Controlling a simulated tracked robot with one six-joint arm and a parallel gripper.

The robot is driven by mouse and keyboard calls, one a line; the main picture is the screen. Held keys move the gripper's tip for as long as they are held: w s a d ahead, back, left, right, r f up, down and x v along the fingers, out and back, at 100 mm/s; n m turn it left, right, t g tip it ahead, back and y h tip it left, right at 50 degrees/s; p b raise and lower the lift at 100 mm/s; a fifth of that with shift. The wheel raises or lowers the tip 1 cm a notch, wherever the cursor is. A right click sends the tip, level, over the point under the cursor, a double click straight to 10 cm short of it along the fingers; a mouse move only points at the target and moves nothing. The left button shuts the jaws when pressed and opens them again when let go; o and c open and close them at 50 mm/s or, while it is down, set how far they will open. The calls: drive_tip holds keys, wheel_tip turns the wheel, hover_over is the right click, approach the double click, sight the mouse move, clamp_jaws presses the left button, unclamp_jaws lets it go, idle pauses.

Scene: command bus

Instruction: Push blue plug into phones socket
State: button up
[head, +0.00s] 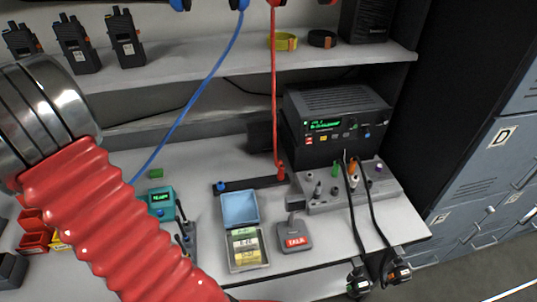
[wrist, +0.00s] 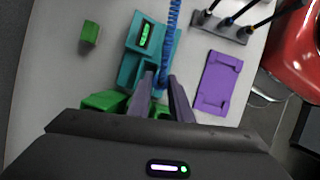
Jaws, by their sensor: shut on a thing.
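The blue cord (head: 190,95) runs down from the top of the head view and passes behind my red arm. In the wrist view, its coiled end (wrist: 168,45) comes down between the fingers of my gripper (wrist: 162,86). The gripper is shut on the blue plug, which the fingers mostly hide. It is just in front of or over a teal unit with a lit green display (wrist: 145,35); I cannot tell whether they touch. The teal unit also shows in the head view (head: 161,203). My arm hides the gripper there. I cannot read any phones label.
A red cord (head: 275,90) ends at a dark strip (head: 250,184). A purple plate (wrist: 217,85), a green cube (wrist: 90,32) and a grey strip with dark plugs (wrist: 222,27) lie around the teal unit. A black radio (head: 337,115) and a blue tray (head: 240,208) stand to the right.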

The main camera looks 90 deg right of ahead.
drive_tip(key=w+a+n, duration=0.3)
drive_tip(key=w+a, duration=1)
drive_tip(key=a, duration=0.2)
drive_tip(key=w+a+n, duration=0.1)
drive_tip(key=w+a, duration=0.1)
drive_tip(key=a, duration=0.7)
drive_tip(key=w+a+f+n+t+h, duration=0.1)
drive_tip(key=w+a+n, duration=0.1)
drive_tip(key=a, duration=0.8)
drive_tip(key=shift+w+a+t+h, duration=0.2)
drive_tip(key=shift+w+t+h, duration=0.1)
drive_tip(key=shift+w, duration=0.05)
drive_tip(key=shift+s, duration=0.15)
